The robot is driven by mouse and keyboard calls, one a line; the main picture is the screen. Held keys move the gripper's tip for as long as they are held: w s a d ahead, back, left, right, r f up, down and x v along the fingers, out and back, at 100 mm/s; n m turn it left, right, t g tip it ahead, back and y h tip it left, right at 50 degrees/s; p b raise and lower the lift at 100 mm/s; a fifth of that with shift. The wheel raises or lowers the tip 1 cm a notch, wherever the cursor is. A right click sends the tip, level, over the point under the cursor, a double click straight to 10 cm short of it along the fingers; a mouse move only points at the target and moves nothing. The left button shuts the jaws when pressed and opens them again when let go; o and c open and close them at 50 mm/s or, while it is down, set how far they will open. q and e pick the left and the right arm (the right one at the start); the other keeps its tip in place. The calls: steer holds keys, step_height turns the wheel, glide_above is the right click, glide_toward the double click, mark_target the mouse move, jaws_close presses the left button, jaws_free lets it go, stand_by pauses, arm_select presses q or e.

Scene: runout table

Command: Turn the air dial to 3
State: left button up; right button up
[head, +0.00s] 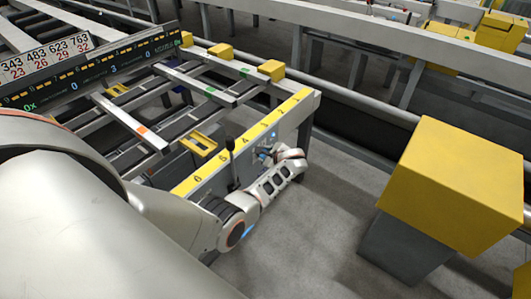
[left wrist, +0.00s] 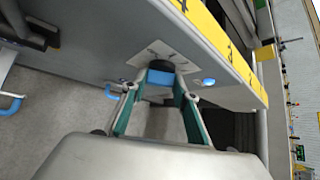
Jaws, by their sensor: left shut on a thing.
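The air dial (left wrist: 160,76) shows in the left wrist view as a dark knob with a blue front, on a pale plate (left wrist: 148,55) fixed to the grey side panel. The plate's marks are too small to read, so I cannot tell the dial's setting. My left gripper (left wrist: 158,98) is shut on the dial, a teal-lined finger on each side of it. In the head view my left gripper (head: 268,155) is at the side panel below the yellow numbered strip (head: 245,140), and it hides most of the dial. My right gripper is in neither view.
A black lever (head: 231,165) stands at the strip. A yellow box (head: 455,185) on a grey stand is at right, with open floor (head: 320,225) between.

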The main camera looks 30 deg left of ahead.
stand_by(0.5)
arm_select(q)
steer(key=o, duration=1.1)
steer(key=shift+a, duration=0.1)
steer(key=v, duration=0.7)
steer(key=shift+r, duration=0.15)
steer(key=shift+s, duration=0.1)
